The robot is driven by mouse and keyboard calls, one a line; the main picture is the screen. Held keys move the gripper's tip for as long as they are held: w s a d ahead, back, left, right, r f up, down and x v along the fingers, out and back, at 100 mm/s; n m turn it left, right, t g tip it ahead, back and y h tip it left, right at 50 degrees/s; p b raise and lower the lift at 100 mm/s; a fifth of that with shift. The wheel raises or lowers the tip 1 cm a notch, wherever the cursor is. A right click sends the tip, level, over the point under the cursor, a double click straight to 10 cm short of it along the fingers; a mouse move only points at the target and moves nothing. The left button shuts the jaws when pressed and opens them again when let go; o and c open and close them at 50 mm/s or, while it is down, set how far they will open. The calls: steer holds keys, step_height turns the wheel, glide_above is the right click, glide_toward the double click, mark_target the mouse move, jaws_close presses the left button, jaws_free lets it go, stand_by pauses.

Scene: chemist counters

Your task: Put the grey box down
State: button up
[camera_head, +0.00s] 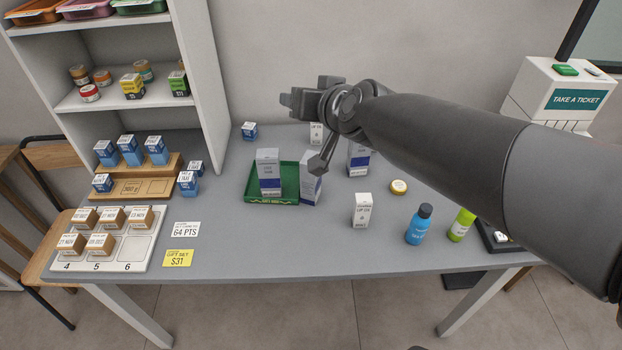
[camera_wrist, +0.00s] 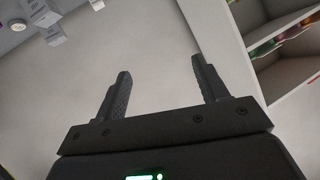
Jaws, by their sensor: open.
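Several tall grey-white boxes with violet-blue lower parts stand on the counter, and I cannot tell which is the task's grey box. One grey box (camera_head: 268,172) stands upright in the green tray (camera_head: 256,197). Another grey box (camera_head: 311,184) stands just right of the tray, touching or very near its edge. A third (camera_head: 358,160) is partly hidden behind my arm. My gripper (camera_head: 290,101) is raised over the back of the counter, apart from the boxes. In the wrist view my gripper (camera_wrist: 162,85) is open and empty, with bare wall between its fingers.
A white carton (camera_head: 362,210), a round tin (camera_head: 398,187), a blue bottle (camera_head: 419,224) and a green bottle (camera_head: 461,224) stand on the right. Blue cartons on wooden steps (camera_head: 165,165) and a numbered white board (camera_head: 137,252) are left. The front middle is clear.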

steer(key=w+a+m+t+h, duration=0.1)
steer(key=w+a+t, duration=0.1)
steer(key=w+a, duration=0.15)
steer(key=m+t+h, duration=0.2)
steer(key=m+h, duration=0.2)
steer(key=h, duration=0.7)
glide_toward(305, 170)
steer(key=x, duration=0.9)
steer(key=shift+w, duration=0.15)
steer(key=x, duration=0.5)
steer(key=shift+w+d+r, duration=0.1)
steer(key=shift+w+d, duration=0.05)
steer(key=shift+d, duration=0.25)
steer(key=c, duration=1.4)
jaws_close()
steer(key=shift+r, duration=0.1)
